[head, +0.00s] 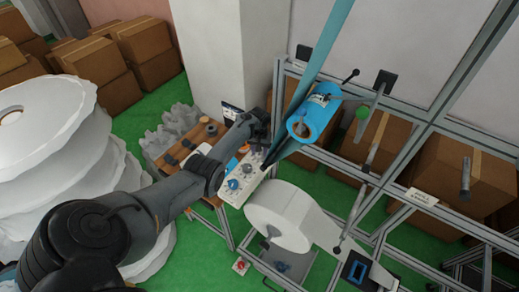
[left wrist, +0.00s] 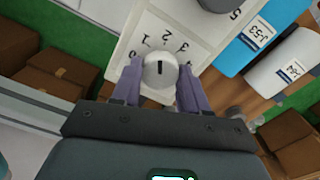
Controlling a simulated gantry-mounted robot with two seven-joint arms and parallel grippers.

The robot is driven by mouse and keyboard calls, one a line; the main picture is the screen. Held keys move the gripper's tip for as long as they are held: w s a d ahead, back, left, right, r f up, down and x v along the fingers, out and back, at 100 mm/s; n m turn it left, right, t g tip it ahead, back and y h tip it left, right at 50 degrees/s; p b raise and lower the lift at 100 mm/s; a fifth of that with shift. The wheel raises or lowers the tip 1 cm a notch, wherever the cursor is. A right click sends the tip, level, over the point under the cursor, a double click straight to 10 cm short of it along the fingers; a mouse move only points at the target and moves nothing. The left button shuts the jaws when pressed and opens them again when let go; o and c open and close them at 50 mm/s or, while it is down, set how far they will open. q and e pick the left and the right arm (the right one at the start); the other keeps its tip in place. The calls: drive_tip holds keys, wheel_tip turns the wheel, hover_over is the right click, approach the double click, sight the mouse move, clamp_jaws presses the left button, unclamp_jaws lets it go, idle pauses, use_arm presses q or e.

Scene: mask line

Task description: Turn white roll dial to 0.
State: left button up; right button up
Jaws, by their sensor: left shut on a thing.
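The white roll dial (left wrist: 160,70) is a pale round knob with a short black pointer line, on a white panel printed with numbers. The line points up in the left wrist view, roughly toward the 2; the 0 is at the upper left of the knob. My left gripper (left wrist: 159,88) has its two purple-grey fingers on either side of the knob, shut on it. In the head view my left gripper (head: 258,128) is over the far end of the white control panel (head: 238,196), and its fingers and the knob are hard to make out. My right gripper is not in view.
A blue roll (head: 314,118) hangs on the metal frame right of my left gripper. A large white roll (head: 280,216) is at the panel's lower right. Stacked white rolls (head: 65,130) stand at the left.

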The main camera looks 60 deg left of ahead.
use_arm(q)
drive_tip(key=n+p, duration=0.1)
drive_tip(key=n, duration=0.1)
drive_tip(key=shift+r+n, duration=0.1)
drive_tip(key=shift+n, duration=0.3)
drive_tip(key=n, duration=0.3)
drive_tip(key=shift+n+p, duration=0.3)
drive_tip(key=shift+p, duration=0.05)
drive_tip(key=n, duration=0.3)
drive_tip(key=shift+n, duration=0.3)
drive_tip(key=n+b, duration=0.1)
drive_tip(key=n, duration=0.2)
drive_tip(key=shift+n, duration=0.4)
drive_tip(key=o, duration=1.1)
drive_tip(key=shift+c, duration=0.2)
